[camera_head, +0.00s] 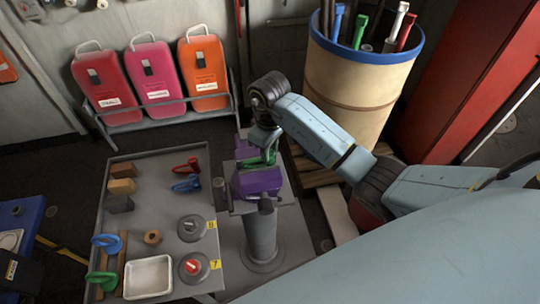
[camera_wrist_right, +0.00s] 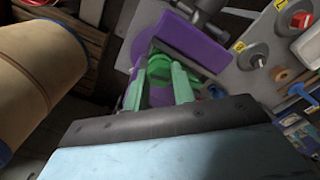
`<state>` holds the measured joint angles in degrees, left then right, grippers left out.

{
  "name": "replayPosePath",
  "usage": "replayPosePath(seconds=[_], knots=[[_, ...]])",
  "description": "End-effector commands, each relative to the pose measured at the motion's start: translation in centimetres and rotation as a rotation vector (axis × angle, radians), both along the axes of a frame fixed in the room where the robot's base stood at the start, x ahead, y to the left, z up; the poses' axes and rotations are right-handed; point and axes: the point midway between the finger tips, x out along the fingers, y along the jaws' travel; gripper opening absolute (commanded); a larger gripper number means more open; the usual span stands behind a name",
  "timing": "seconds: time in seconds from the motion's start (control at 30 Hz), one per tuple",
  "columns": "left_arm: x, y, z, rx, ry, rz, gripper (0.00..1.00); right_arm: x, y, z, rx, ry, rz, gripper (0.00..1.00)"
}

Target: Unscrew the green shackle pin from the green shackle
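A green shackle (camera_head: 268,157) sits in the purple vise (camera_head: 257,182), partly hidden by my right gripper (camera_head: 262,143), which is directly over it. In the right wrist view, the round green pin head (camera_wrist_right: 159,69) shows between the two pale green fingers of my right gripper (camera_wrist_right: 160,88). The fingers are apart, one on each side of it; I cannot tell whether they press on it. The purple vise jaw (camera_wrist_right: 192,42) is just beyond. The shackle's lower part and the pin's thread are hidden. My left gripper is not in view.
A grey bench (camera_head: 130,222) left of the vise carries blocks, red and blue pieces, knobs and a white tray (camera_head: 148,276). A tan barrel (camera_head: 350,88) with tools stands behind my right arm. Red, pink and orange canisters (camera_head: 150,75) stand at the back.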

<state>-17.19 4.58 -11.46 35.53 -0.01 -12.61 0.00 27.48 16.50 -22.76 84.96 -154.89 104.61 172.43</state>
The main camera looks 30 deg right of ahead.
Motion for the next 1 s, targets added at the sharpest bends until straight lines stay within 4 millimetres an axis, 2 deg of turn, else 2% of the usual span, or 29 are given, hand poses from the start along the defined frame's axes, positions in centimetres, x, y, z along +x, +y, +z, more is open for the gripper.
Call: replayPosePath(seconds=[0.03,0.1,0.27,0.7,0.83,1.0], knots=[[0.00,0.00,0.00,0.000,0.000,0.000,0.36,0.00,0.00,0.01,0.000,0.000,0.000,0.10],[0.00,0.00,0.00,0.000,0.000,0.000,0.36,0.00,0.00,0.01,0.000,0.000,0.000,0.01],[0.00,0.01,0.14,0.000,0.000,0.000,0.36,0.03,-0.04,0.10,0.000,-0.001,0.037,0.00],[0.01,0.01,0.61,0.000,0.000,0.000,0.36,0.07,-0.08,0.14,-0.003,-0.001,0.728,0.00],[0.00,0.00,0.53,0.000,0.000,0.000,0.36,0.03,-0.04,0.14,-0.001,0.000,0.837,0.00],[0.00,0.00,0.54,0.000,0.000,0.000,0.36,0.01,0.03,0.14,0.001,-0.001,0.854,0.00]])
